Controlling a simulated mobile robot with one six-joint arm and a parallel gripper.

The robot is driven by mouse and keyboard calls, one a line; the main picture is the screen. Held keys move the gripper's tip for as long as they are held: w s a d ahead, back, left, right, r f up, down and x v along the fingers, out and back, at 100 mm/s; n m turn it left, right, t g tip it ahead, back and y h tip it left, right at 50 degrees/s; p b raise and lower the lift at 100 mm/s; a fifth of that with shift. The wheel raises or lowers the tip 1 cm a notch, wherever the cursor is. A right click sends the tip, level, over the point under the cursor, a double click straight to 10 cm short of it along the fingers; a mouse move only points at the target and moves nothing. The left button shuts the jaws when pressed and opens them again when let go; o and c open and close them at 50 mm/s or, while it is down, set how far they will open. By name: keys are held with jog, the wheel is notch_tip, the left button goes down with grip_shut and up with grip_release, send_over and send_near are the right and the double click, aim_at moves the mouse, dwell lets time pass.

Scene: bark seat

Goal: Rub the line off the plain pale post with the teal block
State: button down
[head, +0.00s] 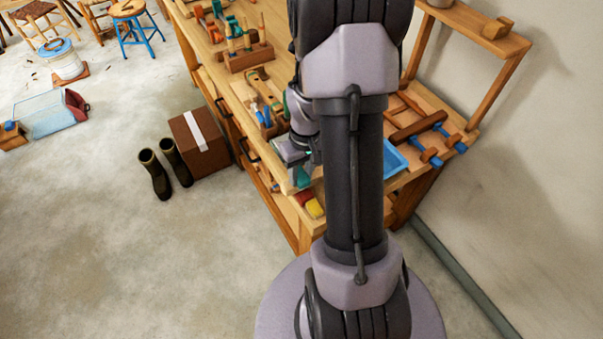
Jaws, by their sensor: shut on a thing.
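My gripper (301,162) is over the near end of the wooden workbench, just left of my arm's thick dark link. It is shut on the teal block (303,178), which shows as a small patch below the jaws. I cannot pick out the plain pale post or the line on it; my arm covers much of this end of the bench. Whether the block touches anything is too small to tell.
The workbench (243,88) carries tools and a wooden rack (249,57). Red and yellow pieces (310,204) lie at its near end. A blue tray (393,158) and clamps (431,157) are right.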

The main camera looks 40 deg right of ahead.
jog(key=shift+w+d, duration=0.2)
jog(key=shift+w, duration=0.8)
jog(key=shift+s+a+f+b, duration=0.1)
jog(key=shift+s+a+b, duration=0.15)
jog(key=shift+s, duration=0.5)
jog(key=shift+s+a+f+b, duration=0.1)
jog(key=shift+s+b, duration=0.1)
jog(key=shift+s, duration=0.55)
jog(key=shift+r, duration=0.15)
jog(key=r+p, duration=0.5)
jog(key=r, duration=0.1)
jog(key=shift+d+r, duration=0.1)
jog(key=shift+d, duration=0.1)
jog(key=shift+f, duration=0.2)
notch_tip(320, 180, down, 5)
jog(key=b, duration=0.4)
jog(key=shift+a+r, duration=0.15)
jog(key=shift+r, duration=0.05)
jog(key=shift+f+b, duration=0.6)
jog(key=shift+b, duration=0.15)
